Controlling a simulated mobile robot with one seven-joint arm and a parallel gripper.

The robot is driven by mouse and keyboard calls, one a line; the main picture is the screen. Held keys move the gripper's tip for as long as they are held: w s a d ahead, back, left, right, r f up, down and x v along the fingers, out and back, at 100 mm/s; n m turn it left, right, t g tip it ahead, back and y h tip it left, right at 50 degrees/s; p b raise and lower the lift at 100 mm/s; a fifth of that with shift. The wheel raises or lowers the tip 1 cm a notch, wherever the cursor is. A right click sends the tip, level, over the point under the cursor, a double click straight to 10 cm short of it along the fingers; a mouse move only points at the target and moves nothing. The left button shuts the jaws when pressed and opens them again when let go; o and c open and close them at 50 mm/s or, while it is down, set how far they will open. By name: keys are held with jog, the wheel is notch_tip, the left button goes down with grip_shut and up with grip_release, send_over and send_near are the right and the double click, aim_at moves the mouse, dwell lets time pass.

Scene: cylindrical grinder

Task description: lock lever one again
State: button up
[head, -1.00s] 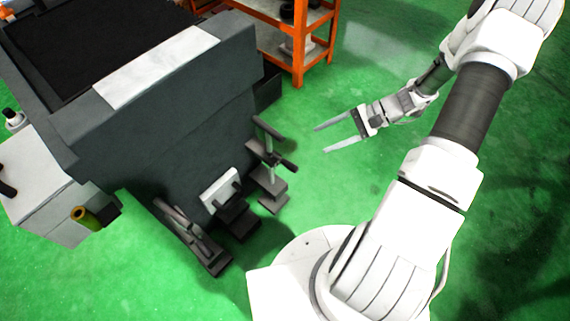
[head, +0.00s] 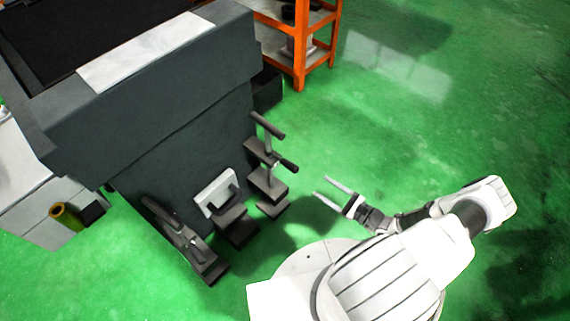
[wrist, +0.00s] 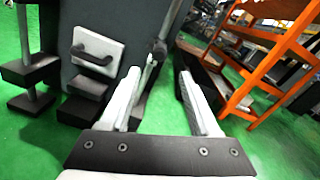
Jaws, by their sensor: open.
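Three grey fixtures stand at the foot of the dark machine in the head view. The left one is a slanted toggle-like lever (head: 178,238). The middle one has a white plate with a handle (head: 216,192). The right one is an upright post with dark bars (head: 268,150). No label shows which is lever one. My gripper (head: 331,188) is open and empty, to the right of the post and apart from it. In the wrist view the plate with its dark handle (wrist: 95,52) is ahead on the left, and a grey lever (wrist: 150,75) shows beyond the fingers (wrist: 158,95).
The dark machine body (head: 180,130) fills the upper left. An orange shelf (head: 301,55) stands behind at the top. A pale box with a yellow-green cylinder (head: 64,215) is at the left. Green floor on the right is clear.

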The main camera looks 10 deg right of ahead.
aim_at(285, 162)
jog(key=b+x, duration=0.3)
jog(key=x, duration=1.4)
jog(key=shift+w+a+f, duration=0.1)
jog(key=shift+w, duration=0.05)
jog(key=shift+c, duration=0.3)
grip_shut()
dwell(0.5)
